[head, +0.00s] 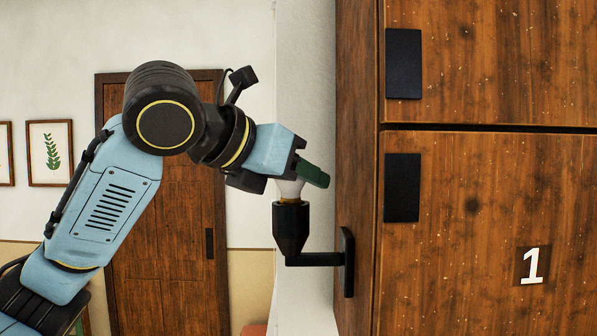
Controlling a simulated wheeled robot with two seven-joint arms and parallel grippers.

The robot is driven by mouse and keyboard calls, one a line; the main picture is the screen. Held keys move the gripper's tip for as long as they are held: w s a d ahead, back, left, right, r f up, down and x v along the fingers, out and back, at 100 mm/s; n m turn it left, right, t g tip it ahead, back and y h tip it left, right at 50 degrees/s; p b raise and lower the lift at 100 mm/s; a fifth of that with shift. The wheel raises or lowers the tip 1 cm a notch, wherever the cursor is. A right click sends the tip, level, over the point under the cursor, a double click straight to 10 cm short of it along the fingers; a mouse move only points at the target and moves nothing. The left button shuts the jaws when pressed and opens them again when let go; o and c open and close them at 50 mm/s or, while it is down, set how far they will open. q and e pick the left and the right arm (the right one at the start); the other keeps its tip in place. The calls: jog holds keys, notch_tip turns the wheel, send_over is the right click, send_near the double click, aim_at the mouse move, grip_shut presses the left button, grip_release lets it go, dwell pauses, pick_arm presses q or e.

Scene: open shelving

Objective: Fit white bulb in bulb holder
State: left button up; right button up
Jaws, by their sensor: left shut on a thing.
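The white bulb (289,188) is upright at the black bulb holder (291,228), with its lower end at the holder's top opening. I cannot tell how deep it sits. The holder is fixed by a bent arm to the side of the wooden cabinet. My left gripper (312,174) is shut on the bulb from above and the left, and its fingers hide the bulb's upper part. My right gripper is not in view.
The wooden cabinet (470,225) with black handles and a number 1 fills the right side, close to my fingertips. A wooden door (165,265) and a framed picture (51,153) are on the far wall behind my arm. The space left of the holder is free.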

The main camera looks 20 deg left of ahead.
pick_arm(q)
jog(key=shift+f, duration=0.55)
jog(key=o, duration=1)
jog(key=b+v, duration=0.2)
jog(key=v, duration=1.1)
jog(key=shift+s+a, duration=0.15)
jog(key=shift+s, duration=0.05)
